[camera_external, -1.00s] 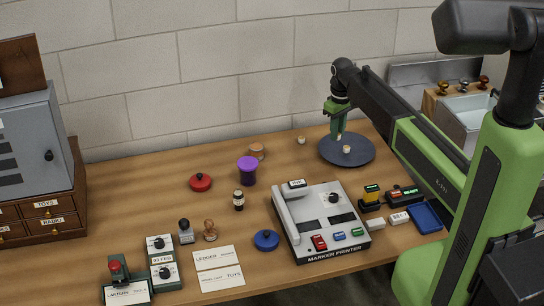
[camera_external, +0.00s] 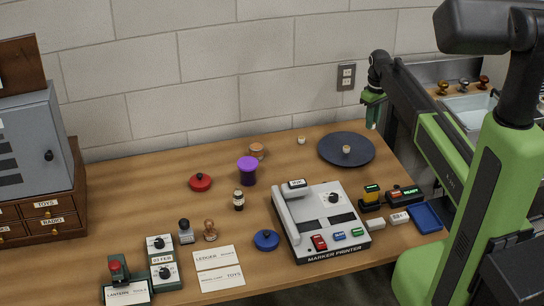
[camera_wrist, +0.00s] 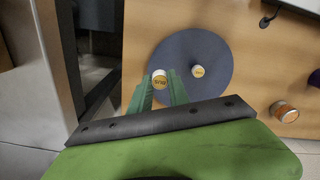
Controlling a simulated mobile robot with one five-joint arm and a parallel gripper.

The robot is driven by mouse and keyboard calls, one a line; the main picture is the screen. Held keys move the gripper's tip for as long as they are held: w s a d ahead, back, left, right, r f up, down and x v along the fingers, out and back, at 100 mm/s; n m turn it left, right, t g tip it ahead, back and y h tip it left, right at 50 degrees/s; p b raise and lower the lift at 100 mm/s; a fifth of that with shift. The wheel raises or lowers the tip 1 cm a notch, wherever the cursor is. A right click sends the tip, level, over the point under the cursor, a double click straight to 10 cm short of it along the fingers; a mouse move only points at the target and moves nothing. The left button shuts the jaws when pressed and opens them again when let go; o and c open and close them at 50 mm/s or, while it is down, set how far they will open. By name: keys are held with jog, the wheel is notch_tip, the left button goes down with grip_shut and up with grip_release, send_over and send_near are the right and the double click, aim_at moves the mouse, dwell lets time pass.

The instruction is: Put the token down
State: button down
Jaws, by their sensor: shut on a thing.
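My gripper (camera_external: 371,126) hangs in the air near the table's back right corner, right of the dark round plate (camera_external: 362,143). In the wrist view its green fingers (camera_wrist: 162,90) are shut on a small cream token (camera_wrist: 159,75) with a yellow label on top. Its lettering is too small to read surely. The held token cannot be made out in the external view. A second small token (camera_external: 346,149) stands on the dark plate; it also shows in the wrist view (camera_wrist: 198,71), right of the held token.
A small pale cylinder (camera_external: 301,140) and an orange-topped jar (camera_external: 257,151) stand left of the plate. A purple-lidded jar (camera_external: 247,171), a marker printer (camera_external: 320,222) and a blue tray (camera_external: 425,217) are further forward. A basin (camera_external: 468,110) lies beyond the table's right edge.

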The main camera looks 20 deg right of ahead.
jog(key=b, duration=0.4)
send_over(350, 144)
notch_tip(350, 144, down, 5)
jog(key=shift+s+d, duration=0.1)
jog(key=shift+s, duration=0.05)
jog(key=shift+a, duration=0.2)
notch_tip(350, 144, down, 4)
jog(key=b, duration=0.4)
jog(key=shift+f, duration=0.2)
jog(key=shift+r, duration=0.25)
jog(key=shift+f, duration=0.15)
jog(key=c, duration=1.2)
grip_release()
jog(key=shift+c, duration=0.2)
